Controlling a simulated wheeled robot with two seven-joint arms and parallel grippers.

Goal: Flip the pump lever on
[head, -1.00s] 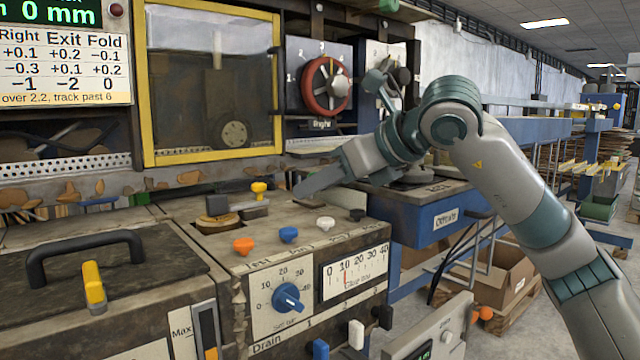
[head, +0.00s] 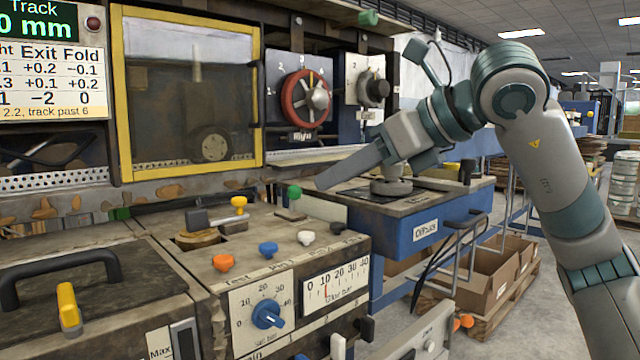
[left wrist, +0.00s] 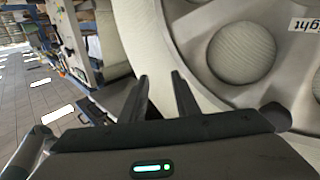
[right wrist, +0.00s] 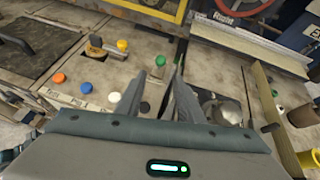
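A machine top carries small coloured knobs: orange (head: 223,262), blue (head: 268,249), white (head: 305,238) and black (head: 338,228). Behind them are a yellow knob (head: 239,203), a green knob (head: 294,192) and a grey handle (head: 197,220) on a round brass-coloured base. Their labels are too small to tell which is the pump lever. My right gripper (head: 322,182) is above the panel, just right of the green knob. In the right wrist view its fingers (right wrist: 157,75) are apart and empty, with the green knob (right wrist: 160,60) beyond the tips. My left gripper (left wrist: 160,76) is open and empty.
A red handwheel (head: 305,97) and a yellow-framed window (head: 258,120) stand behind the panel. A blue bench (head: 440,228) is at the right. A black handle (head: 60,270) and yellow lever (head: 69,305) are at the left. A large pale roll (left wrist: 210,90) is close to my left gripper.

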